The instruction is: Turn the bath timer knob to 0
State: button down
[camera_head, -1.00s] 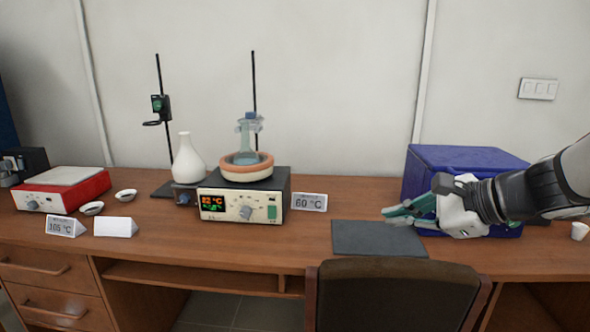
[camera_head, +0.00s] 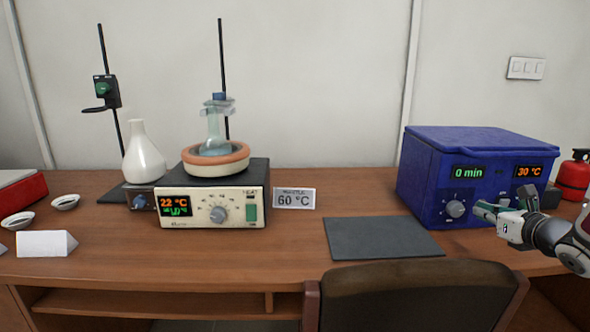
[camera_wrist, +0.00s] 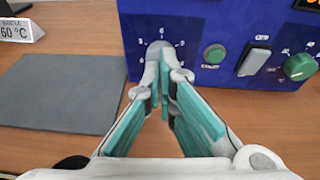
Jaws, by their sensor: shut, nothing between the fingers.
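The blue bath (camera_head: 425,180) stands at the right of the desk, its front panel facing me. Its left display (camera_head: 468,172) reads 0 min and its right display (camera_head: 529,171) reads 30 °C. The grey timer knob (camera_head: 455,209) is on the lower left of the panel. My gripper (camera_head: 480,209) is shut and empty, its fingertips just right of the knob in the head view. In the wrist view, the fingertips (camera_wrist: 165,72) lie over the knob and largely hide it. I cannot tell whether they touch it.
On the panel, a round green button (camera_wrist: 214,54), a switch (camera_wrist: 254,59) and a green knob (camera_wrist: 299,67) sit right of the timer knob. A dark mat (camera_head: 380,238) lies in front, left of the bath. A chair (camera_head: 415,292) stands at the desk's front edge.

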aim_at(455, 209)
jog(key=shift+m, duration=0.3)
jog(key=w, duration=0.4)
jog(key=w+d+f, duration=0.1)
jog(key=w, duration=0.1)
jog(key=shift+w, duration=0.25)
jog(key=shift+w+r, duration=0.15)
jog(key=shift+w, duration=0.25)
jog(key=shift+w+a+b, duration=0.1)
jog(key=shift+a+b, duration=0.15)
jog(key=shift+b, duration=0.15)
